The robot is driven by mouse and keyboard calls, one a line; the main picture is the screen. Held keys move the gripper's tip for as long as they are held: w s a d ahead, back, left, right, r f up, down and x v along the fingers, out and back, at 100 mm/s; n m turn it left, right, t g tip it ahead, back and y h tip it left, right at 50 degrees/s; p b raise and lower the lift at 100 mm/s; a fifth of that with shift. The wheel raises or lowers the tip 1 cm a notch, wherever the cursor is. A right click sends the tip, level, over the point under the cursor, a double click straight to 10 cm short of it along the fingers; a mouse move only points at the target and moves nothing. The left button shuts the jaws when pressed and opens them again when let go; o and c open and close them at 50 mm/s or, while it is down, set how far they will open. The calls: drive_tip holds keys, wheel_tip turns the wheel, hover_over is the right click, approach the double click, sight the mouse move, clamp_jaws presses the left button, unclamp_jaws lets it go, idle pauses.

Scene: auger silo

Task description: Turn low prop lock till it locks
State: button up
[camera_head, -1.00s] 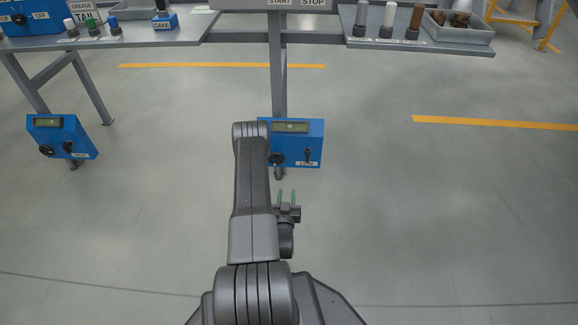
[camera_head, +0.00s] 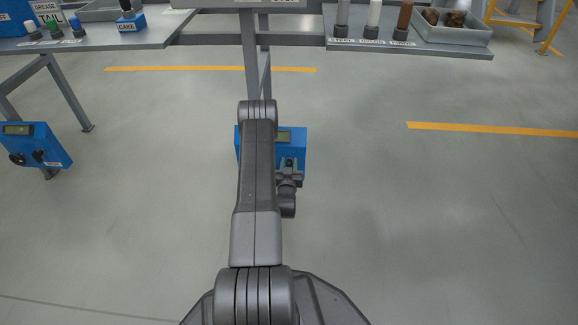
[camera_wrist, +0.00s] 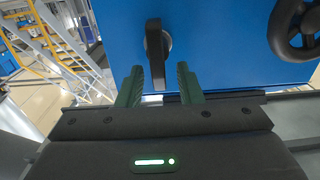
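The low blue box (camera_head: 299,146) stands on the post in the middle of the head view, partly hidden by my arm. In the wrist view its blue face (camera_wrist: 220,40) fills the upper part. A dark upright lever handle (camera_wrist: 157,50), seemingly the prop lock, sticks out of that face. My gripper (camera_wrist: 158,85) is open, with its green fingertips on either side of the handle's lower end. Gaps show between the handle and both fingers. In the head view my gripper (camera_head: 289,163) is right at the box's front and covers its controls.
A black handwheel (camera_wrist: 295,30) sits right of the handle on the same face. Another blue box (camera_head: 38,145) stands on the left. The tabletop (camera_head: 400,48) with bottles and a grey tray (camera_head: 450,32) is beyond. The floor on the right is clear.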

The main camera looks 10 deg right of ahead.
drive_tip(key=shift+c, duration=0.2)
clamp_jaws()
drive_tip(key=shift+m, duration=0.3)
drive_tip(key=m, duration=0.2)
drive_tip(key=shift+s+d+m, duration=0.1)
drive_tip(key=shift+d+m, duration=0.2)
drive_tip(key=shift+d, duration=0.05)
drive_tip(key=f+m, duration=0.1)
drive_tip(key=m, duration=0.4)
drive_tip(key=d+m, duration=0.1)
drive_tip(key=m, duration=0.3)
drive_tip(key=f+m, duration=0.1)
drive_tip(key=m, duration=0.4)
drive_tip(key=shift+s+d+f+m, duration=0.25)
drive_tip(key=shift+d+f+m, duration=0.05)
drive_tip(key=shift+d, duration=0.05)
